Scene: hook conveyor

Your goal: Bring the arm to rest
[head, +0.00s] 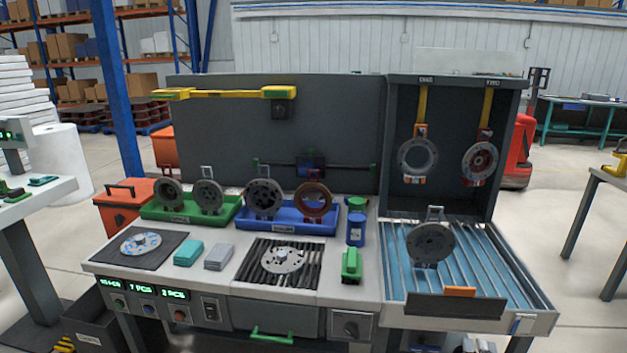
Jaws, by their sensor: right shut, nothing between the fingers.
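Only a small tip of my right gripper (479,346) shows at the bottom edge, below the front of the blue ribbed tray. It is shut and empty, apart from everything on the bench. The rest of it is cut off by the frame. My left gripper is out of view.
The workbench (210,283) carries a green tray (226,219) and a blue tray (334,222) with upright discs. Two ringed parts hang in the cabinet (454,84) on yellow straps. A grey disc (430,243) stands on the ribbed tray (482,262). An orange toolbox (115,217) is at left.

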